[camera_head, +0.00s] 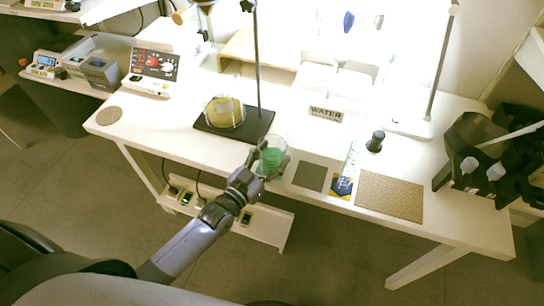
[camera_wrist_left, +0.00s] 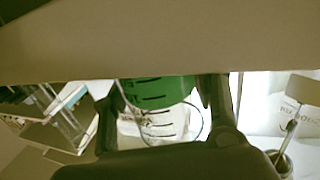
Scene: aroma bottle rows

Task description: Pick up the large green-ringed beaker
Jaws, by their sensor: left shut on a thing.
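The green-ringed beaker (camera_head: 270,160) is clear glass with a green band, at the front edge of the white table in the head view. My left gripper (camera_head: 262,167) is shut on it, with fingers on either side. In the left wrist view the beaker (camera_wrist_left: 158,108) shows its green band and dark graduation marks between the two dark fingers (camera_wrist_left: 163,115). Part of the beaker is hidden by the gripper and by a pale surface across the top of that view. I cannot tell whether its base touches the table. My right gripper is not in view.
A flask of yellow liquid (camera_head: 224,112) stands on a black stand base (camera_head: 250,124) behind the beaker. A round coaster (camera_head: 109,116) is far left.

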